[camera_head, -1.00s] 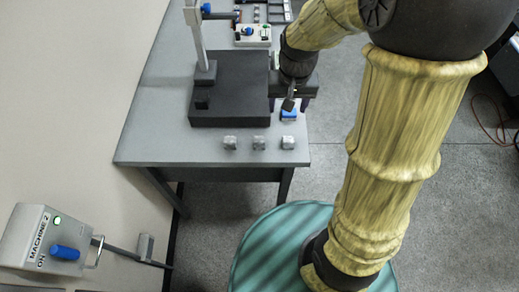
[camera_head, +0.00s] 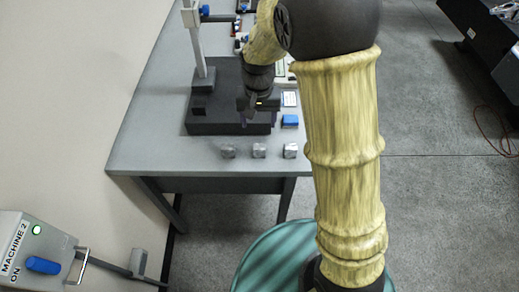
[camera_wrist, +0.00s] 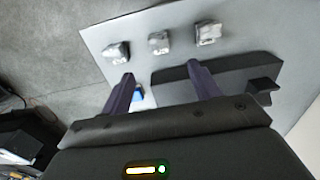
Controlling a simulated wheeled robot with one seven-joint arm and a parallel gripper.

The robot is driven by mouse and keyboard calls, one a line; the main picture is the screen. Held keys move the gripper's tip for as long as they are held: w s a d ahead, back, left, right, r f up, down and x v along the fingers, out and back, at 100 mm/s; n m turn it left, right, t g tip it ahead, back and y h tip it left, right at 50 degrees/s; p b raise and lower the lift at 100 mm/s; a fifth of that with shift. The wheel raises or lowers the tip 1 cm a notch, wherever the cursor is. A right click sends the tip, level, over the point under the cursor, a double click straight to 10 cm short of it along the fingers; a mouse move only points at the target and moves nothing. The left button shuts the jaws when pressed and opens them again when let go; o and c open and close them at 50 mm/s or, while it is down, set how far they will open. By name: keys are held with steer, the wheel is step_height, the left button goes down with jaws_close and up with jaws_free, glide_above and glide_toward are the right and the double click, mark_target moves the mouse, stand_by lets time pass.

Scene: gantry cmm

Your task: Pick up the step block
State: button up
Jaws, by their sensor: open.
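Three small silver blocks lie in a row near the table's front edge: a left block (camera_head: 228,151), a middle block (camera_head: 259,150) and a right block (camera_head: 290,150). I cannot tell for sure which is the step block. In the wrist view they show at the top, in reverse order: the right block (camera_wrist: 117,52), the middle block (camera_wrist: 158,42) and the left block (camera_wrist: 208,32), whose outline looks uneven. My gripper (camera_head: 258,117) is open and empty above the black slab's right part, behind the row. Its two fingers (camera_wrist: 160,74) point towards the blocks in the wrist view.
The black slab (camera_head: 205,125) carries an upright column (camera_head: 195,45) at its left. A blue item (camera_head: 290,120) lies right of the slab, behind the right block. The grey table (camera_head: 150,140) is bare at front left. A machine panel (camera_head: 35,245) stands at lower left.

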mark_target(259, 145)
step_height(259, 145, down, 8)
steer(key=shift+f, duration=0.25)
steer(key=shift+w+d+f+p, duration=0.1)
steer(key=shift+f+p, duration=0.3)
steer(key=shift+f, duration=0.9)
steer(key=shift+w+d+f+p, duration=0.1)
steer(key=shift+f+p, duration=0.3)
steer(key=shift+f, duration=0.9)
steer(key=shift+a, duration=0.1)
steer(key=c, duration=1.2)
steer(key=shift+o, duration=0.2)
